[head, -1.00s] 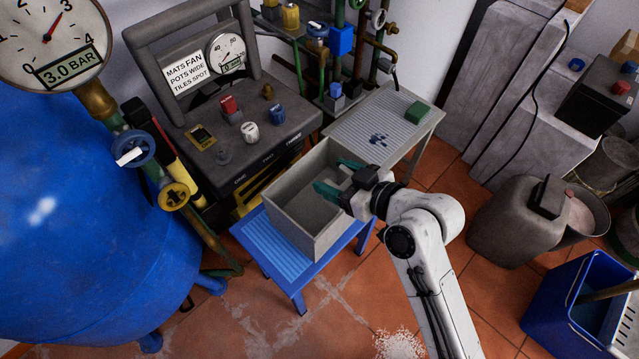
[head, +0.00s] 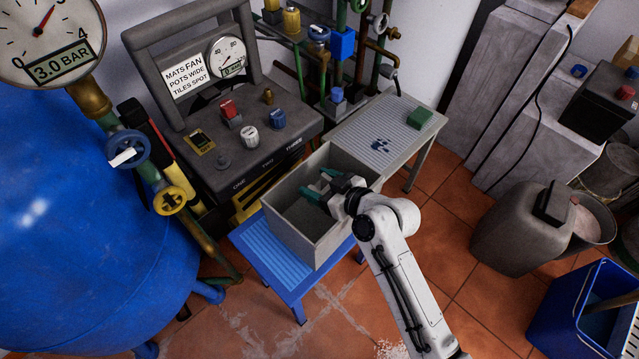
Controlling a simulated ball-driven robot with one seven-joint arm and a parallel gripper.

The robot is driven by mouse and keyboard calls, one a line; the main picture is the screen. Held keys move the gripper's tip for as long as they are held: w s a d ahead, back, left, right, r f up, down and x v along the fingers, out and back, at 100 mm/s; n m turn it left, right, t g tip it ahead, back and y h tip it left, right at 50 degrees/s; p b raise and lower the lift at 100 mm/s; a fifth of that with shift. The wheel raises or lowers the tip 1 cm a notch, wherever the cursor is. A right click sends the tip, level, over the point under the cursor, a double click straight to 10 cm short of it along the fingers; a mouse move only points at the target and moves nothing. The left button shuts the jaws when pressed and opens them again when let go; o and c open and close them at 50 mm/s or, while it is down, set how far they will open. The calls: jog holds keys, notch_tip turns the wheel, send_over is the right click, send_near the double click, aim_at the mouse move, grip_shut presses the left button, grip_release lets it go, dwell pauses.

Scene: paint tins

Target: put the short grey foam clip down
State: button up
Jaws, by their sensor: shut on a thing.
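My gripper (head: 318,186) has teal fingers and is inside the open top of a grey box (head: 322,243), over its inner space. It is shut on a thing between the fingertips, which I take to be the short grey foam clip. The clip is too small and too close in colour to the box to make out its outline. I cannot tell whether it touches the box floor. The far inside of the box is partly hidden by my gripper.
The box stands on a blue ribbed stool (head: 258,245). Behind it is a grey ribbed table (head: 365,118) with a green block (head: 419,117). A control panel (head: 225,150) stands close on the left, a grey canister (head: 520,230) and blue bucket (head: 590,310) to the right.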

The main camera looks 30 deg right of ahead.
jog(key=shift+f+b, duration=0.4)
jog(key=shift+f, duration=0.05)
jog(key=shift+f, duration=0.2)
jog(key=o, duration=1.2)
jog(key=shift+s+f, duration=0.15)
jog(key=shift+f, duration=0.05)
jog(key=v, duration=0.4)
jog(key=r+p+v, duration=0.1)
jog(key=v, duration=0.7)
jog(key=shift+r+p, duration=0.3)
jog(key=shift+r, duration=0.1)
